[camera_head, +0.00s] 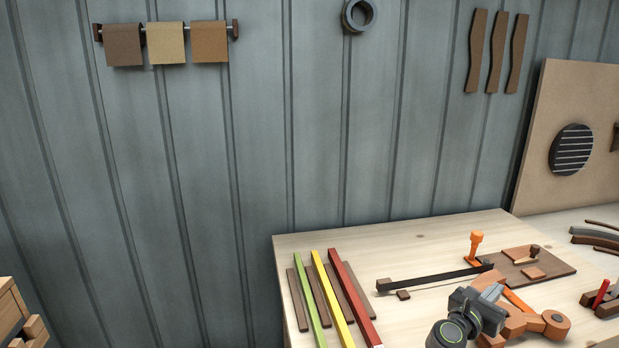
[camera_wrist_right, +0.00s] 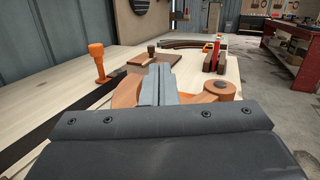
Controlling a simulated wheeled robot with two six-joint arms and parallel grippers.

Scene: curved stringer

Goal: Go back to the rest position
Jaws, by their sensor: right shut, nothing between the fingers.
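My right gripper (camera_head: 491,292) comes in from the bottom of the head view, over the front right part of the light wooden table (camera_head: 420,238). In the right wrist view its grey fingers (camera_wrist_right: 160,86) are pressed together with nothing between them. An orange-brown curved fixture (camera_head: 520,322) with a round bolted end lies just beyond the fingers. It also shows in the wrist view (camera_wrist_right: 222,90), partly hidden by the fingers. I cannot tell whether they touch it. My left gripper is in neither view.
Green (camera_head: 312,305), yellow (camera_head: 333,300) and red (camera_head: 354,297) strips lie on brown slats at the table's left. A long dark bar (camera_head: 435,279) runs toward an orange-handled clamp (camera_head: 475,247) beside a brown board (camera_head: 545,270). A red-handled tool (camera_head: 600,293) stands right.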

